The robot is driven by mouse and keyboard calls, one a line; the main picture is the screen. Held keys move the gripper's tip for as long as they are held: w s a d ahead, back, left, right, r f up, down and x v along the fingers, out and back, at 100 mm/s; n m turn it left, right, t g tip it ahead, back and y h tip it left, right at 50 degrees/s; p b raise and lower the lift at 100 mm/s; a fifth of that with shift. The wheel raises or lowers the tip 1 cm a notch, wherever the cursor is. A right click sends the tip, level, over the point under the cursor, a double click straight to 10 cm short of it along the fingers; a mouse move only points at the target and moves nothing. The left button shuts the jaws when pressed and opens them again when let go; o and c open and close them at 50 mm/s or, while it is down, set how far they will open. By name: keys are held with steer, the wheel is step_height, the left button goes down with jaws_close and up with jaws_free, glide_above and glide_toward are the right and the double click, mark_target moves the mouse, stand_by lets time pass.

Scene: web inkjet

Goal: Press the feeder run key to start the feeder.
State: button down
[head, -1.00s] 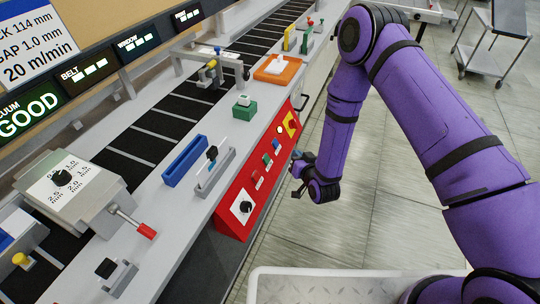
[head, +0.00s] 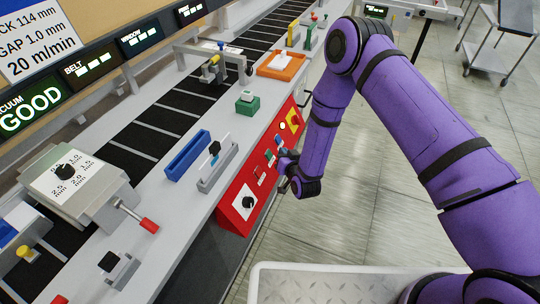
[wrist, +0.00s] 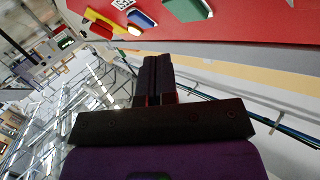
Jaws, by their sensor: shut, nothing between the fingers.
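The red control panel (head: 232,205) runs along the front of the conveyor bench. It carries a black knob (head: 248,202), a red key (head: 260,172), a green key (head: 270,156), a blue key (head: 279,140) and a yellow plate with a red button (head: 293,121). I cannot read which is the feeder run key. My gripper (head: 284,156) is shut and empty, close in front of the panel near the green and blue keys. In the wrist view the shut fingers (wrist: 157,62) point toward the panel, below the blue key (wrist: 142,19) and green key (wrist: 188,8). No contact shows.
Above the panel, the bench holds a green block (head: 247,105), a blue trough (head: 187,157), a grey slotted holder (head: 218,170) and an orange tray (head: 281,66). A lever with a red grip (head: 149,225) juts out at left.

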steer(key=shift+w+a+f, duration=0.2)
steer(key=shift+a+f, duration=0.1)
steer(key=shift+a, duration=0.15)
steer(key=shift+w+a+f, duration=0.15)
steer(key=shift+a+f, duration=0.15)
steer(key=shift+a, duration=0.15)
stand_by(1.5)
steer(key=shift+w+a+f, duration=0.1)
steer(key=shift+a+f, duration=0.05)
steer(key=shift+a, duration=0.2)
steer(key=shift+w+a+f, duration=0.1)
steer(key=shift+a+f, duration=0.1)
steer(key=shift+a, duration=0.15)
stand_by(0.8)
steer(key=shift+d, duration=0.1)
steer(key=shift+s+d+r, duration=0.25)
steer(key=shift+d+r, duration=0.15)
steer(key=shift+d, duration=0.2)
stand_by(0.3)
steer(key=d, duration=0.1)
steer(key=s+d+r, duration=0.1)
steer(key=d+r, duration=0.1)
steer(key=d, duration=0.1)
steer(key=shift+s+r, duration=0.2)
steer(key=shift+s, duration=0.05)
